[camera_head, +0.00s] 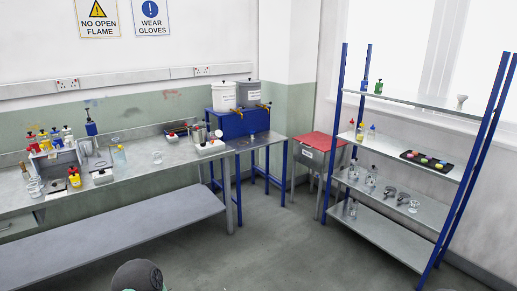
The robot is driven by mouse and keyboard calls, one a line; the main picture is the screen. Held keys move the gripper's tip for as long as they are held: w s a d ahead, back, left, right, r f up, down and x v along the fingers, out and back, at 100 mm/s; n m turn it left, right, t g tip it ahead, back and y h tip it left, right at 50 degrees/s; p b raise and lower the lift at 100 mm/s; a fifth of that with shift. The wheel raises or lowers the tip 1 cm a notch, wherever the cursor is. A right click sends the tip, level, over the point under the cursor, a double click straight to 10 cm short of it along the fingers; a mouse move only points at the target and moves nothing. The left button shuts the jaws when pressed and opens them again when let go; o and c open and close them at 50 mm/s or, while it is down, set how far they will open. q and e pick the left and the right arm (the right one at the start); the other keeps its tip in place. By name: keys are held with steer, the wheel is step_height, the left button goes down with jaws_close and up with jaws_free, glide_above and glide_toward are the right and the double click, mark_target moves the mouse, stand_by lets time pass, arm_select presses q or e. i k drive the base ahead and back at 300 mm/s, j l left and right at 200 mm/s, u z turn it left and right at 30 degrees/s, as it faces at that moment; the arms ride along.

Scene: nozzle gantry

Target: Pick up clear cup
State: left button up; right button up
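A small clear cup-like vessel (157,157) stands on the metal bench (130,172), right of a clear bottle with a yellow top (119,154). More clear vessels (35,187) stand close together near the bench's left end. Clear glassware (371,179) also stands on the shelf rack at the right, with another clear piece (350,209) on its lowest shelf. They are too small to tell which is the cup. Neither of my grippers is in view. A dark rounded part, probably mine, shows at the bottom edge.
A red-topped cabinet (312,144) stands left of the blue-post rack (487,130). The grey floor (275,235) between is clear. Colourful bottles (43,140) crowd the bench's left.

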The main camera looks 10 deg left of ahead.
mark_target(157, 157)
steer(key=i+u, duration=0.25)
steer(key=i, duration=0.2)
steer(key=i+u, duration=0.25)
steer(key=i, duration=0.25)
steer(key=i+l+u, duration=0.2)
steer(key=i, duration=0.25)
steer(key=i+l+u, duration=0.25)
steer(key=i, duration=0.2)
steer(key=i+l+u, duration=0.25)
steer(key=i, duration=0.15)
